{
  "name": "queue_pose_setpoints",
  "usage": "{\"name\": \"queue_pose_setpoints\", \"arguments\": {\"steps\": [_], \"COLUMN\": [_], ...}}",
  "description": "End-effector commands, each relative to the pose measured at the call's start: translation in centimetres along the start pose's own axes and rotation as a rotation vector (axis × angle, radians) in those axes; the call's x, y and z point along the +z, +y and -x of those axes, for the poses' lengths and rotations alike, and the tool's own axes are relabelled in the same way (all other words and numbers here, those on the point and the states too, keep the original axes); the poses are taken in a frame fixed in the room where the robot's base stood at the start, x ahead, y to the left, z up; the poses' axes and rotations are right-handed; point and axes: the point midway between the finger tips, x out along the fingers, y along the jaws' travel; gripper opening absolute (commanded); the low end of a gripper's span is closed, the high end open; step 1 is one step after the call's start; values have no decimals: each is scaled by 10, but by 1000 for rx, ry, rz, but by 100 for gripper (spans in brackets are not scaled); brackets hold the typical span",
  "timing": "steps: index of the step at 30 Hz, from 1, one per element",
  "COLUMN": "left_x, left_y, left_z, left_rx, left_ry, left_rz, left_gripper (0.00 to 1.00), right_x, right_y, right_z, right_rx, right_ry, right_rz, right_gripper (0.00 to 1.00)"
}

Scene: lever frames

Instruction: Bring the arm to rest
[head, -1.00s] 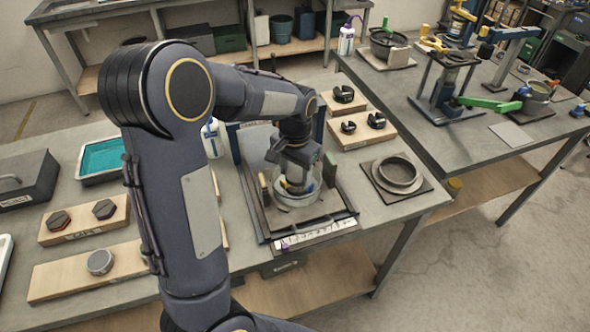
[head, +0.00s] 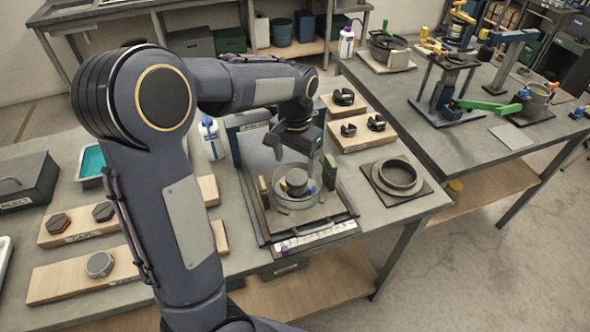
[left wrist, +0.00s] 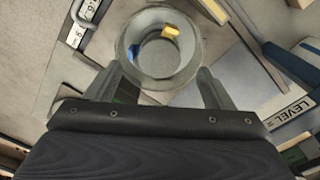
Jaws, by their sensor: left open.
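My left arm spans the head view from the bottom, over the bench, to my left gripper (head: 297,156). The gripper is open and empty, above and apart from a clear round vessel (head: 283,204) on the dark tray (head: 322,222). A grey round piece (head: 297,178) shows inside the vessel, with small yellow and blue parts near it. In the left wrist view the two fingers (left wrist: 163,86) are spread apart, with the vessel (left wrist: 128,48) seen below and beyond them. My right gripper is not in view.
A ringed fixture (head: 398,175) sits right of the tray. Wooden blocks with dark clamps (head: 362,133) stand behind it. A white bottle (head: 211,138) and a teal bin (head: 92,162) are left.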

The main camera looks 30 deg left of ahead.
Motion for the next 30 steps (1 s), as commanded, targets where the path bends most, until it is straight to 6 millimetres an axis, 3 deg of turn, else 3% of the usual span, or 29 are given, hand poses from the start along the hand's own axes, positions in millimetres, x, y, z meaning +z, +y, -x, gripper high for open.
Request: {"name": "queue_pose_setpoints", "arguments": {"steps": [6,12,15,20,24,30], "left_x": [0,1,12,60,118,178], "left_y": [0,0,1,14,38,74], "left_z": [25,29,34,50,58,48], "left_rx": [0,2,28,139,244,322], "left_ry": [1,1,24,130,258,411], "left_rz": [0,1,14,64,122,193], "left_gripper": [76,76,76,76,76,76], "right_x": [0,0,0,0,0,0], "right_y": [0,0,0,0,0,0], "right_z": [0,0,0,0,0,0], "right_rx": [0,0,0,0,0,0], "right_ry": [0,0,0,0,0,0], "right_rz": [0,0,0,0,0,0], "right_gripper": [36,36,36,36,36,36]}}
